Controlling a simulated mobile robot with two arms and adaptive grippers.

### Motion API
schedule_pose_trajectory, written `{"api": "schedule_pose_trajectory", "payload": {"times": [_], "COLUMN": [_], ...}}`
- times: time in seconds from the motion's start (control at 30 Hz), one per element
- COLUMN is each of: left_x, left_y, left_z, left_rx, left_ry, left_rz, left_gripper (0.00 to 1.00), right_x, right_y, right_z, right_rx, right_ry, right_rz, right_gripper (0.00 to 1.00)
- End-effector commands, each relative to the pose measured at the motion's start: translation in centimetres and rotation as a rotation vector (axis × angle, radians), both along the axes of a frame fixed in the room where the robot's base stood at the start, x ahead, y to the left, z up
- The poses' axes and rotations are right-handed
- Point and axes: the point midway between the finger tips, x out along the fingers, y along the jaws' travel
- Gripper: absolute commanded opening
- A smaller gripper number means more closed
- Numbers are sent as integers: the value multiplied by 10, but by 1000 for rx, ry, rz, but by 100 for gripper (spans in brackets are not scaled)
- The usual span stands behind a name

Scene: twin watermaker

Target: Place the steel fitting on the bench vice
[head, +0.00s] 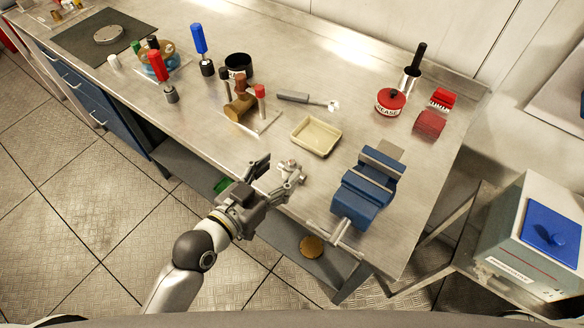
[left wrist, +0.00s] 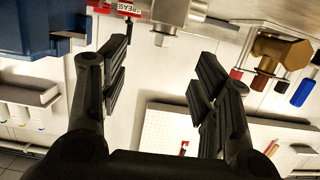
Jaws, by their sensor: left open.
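The steel fitting (head: 291,170) is a small grey metal piece near the front edge of the bench. My left gripper (head: 278,171) is open at the front edge, with its fingertips close to the fitting. In the left wrist view the open fingers (left wrist: 163,62) have nothing visible between them, and a grey metal piece, likely the fitting (left wrist: 176,14), shows at the top edge. I cannot tell whether the fingers touch it. The blue bench vice (head: 364,186) stands to the right of the fitting, and its blue body (left wrist: 35,28) fills the wrist view's upper left. My right gripper is not in view.
A cream tray (head: 315,151) lies behind the fitting. A brass piece (head: 239,107), a dark cup (head: 239,65) and screwdrivers stand to the left. A red grease tin (head: 390,101) is at the back right. Bare bench lies between tray and vice.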

Motion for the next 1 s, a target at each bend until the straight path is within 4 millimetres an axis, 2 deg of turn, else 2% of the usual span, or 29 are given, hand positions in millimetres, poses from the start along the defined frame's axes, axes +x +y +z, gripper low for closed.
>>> {"api": "schedule_pose_trajectory", "payload": {"times": [0.27,0.63,0.97,1.0], "left_x": [13,44,48,48], "left_y": [-10,-31,-34,-34], "left_z": [-5,-20,-23,-23], "left_rx": [0,1,1,1], "left_ry": [2,0,2,2], "left_rz": [-1,0,0,0], "left_gripper": [57,57,57,55], "right_x": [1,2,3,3], "right_y": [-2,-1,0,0], "right_z": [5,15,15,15], "right_rx": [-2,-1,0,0], "right_ry": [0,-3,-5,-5], "right_rz": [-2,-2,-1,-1], "right_gripper": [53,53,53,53]}}
